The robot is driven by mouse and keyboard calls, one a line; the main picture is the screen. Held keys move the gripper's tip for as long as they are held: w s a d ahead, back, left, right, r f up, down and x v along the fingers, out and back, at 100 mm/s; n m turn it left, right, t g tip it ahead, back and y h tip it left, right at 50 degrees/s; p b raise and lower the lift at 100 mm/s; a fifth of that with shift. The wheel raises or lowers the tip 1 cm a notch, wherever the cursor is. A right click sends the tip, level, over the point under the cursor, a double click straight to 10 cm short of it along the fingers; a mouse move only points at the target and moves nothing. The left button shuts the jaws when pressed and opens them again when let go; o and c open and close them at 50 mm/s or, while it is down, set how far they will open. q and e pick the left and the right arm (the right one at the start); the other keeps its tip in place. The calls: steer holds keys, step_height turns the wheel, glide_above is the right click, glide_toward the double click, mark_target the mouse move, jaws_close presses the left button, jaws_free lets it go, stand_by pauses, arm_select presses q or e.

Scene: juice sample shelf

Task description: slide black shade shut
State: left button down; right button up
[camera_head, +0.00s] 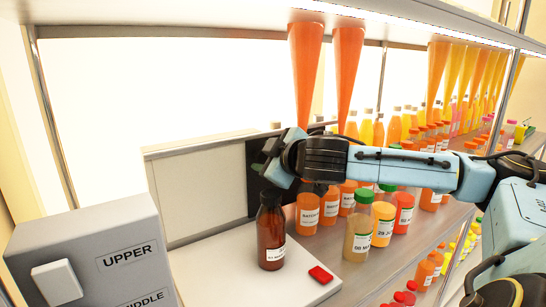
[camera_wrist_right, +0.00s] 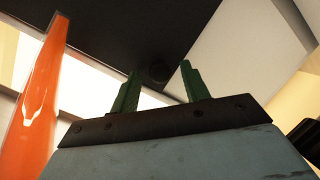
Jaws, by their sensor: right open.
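The black shade (camera_head: 254,182) is a dark upright panel at the right part of a pale framed board (camera_head: 195,185); my right arm hides much of it. In the right wrist view the shade (camera_wrist_right: 105,30) fills the upper middle, with a pale panel (camera_wrist_right: 255,60) to its right. A dark round knob (camera_wrist_right: 158,72) shows on the shade. My right gripper (camera_head: 268,168) is close in front of the shade. In the wrist view its two green fingers (camera_wrist_right: 160,78) are apart, with the knob seen between their tips; contact cannot be told.
A brown bottle (camera_head: 271,235) stands on a white board (camera_head: 215,275) just below my right gripper, beside a red cap (camera_head: 320,274). Several juice jars (camera_head: 357,235) crowd to the right. Orange cones (camera_head: 306,70) hang above.

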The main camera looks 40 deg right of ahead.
steer(key=shift+s+r+b, duration=0.1)
steer(key=shift+s+b, duration=0.2)
steer(key=shift+s, duration=0.15)
steer(key=b+v, duration=0.9)
steer(key=v, duration=0.3)
steer(key=shift+s, duration=0.2)
steer(key=shift+a+r, duration=0.1)
